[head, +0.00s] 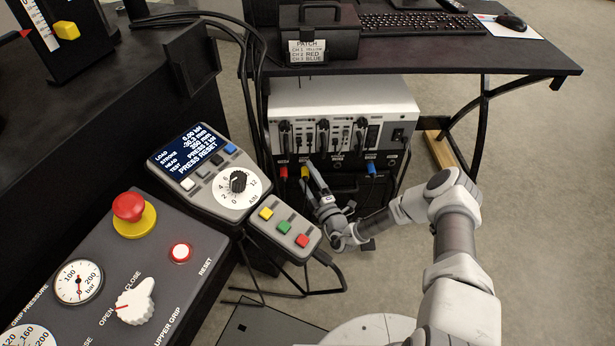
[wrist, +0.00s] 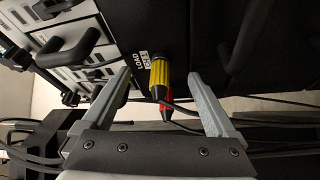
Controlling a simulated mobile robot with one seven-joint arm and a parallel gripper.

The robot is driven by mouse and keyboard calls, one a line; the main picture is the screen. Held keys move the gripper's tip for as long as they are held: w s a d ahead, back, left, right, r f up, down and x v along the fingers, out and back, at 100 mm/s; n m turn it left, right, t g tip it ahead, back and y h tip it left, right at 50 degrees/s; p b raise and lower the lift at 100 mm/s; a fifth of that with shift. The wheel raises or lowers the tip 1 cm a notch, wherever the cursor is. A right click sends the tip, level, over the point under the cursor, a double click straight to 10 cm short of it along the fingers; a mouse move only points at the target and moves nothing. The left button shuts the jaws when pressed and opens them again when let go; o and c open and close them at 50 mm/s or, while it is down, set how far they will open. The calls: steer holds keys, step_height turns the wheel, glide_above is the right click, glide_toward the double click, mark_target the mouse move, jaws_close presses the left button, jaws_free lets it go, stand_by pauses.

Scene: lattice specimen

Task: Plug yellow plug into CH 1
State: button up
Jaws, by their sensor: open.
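The yellow plug (head: 305,172) is at the lower front of the white-topped unit, between a red plug (head: 283,173) on its left and a blue plug (head: 371,168) farther right. In the wrist view the yellow plug (wrist: 160,76) lies between the fingers of my gripper (wrist: 159,80), with gaps on both sides. My gripper is open and also shows in the head view (head: 313,182), close to the yellow plug. Part of a red plug (wrist: 167,108) shows behind the yellow one. A small label reading LOAD (wrist: 140,58) is beside it. I cannot tell how far the plug is seated.
The unit (head: 345,97) stands under a black desk (head: 430,50). A sign (head: 307,51) lists CH 1 yellow, CH 2 red, CH 3 blue. Black cables hang left of the unit. A control console (head: 140,265) and handset (head: 285,228) are at left. The floor at right is clear.

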mark_target(308, 178)
steer(key=shift+p+v, duration=0.65)
steer(key=shift+v, duration=1.65)
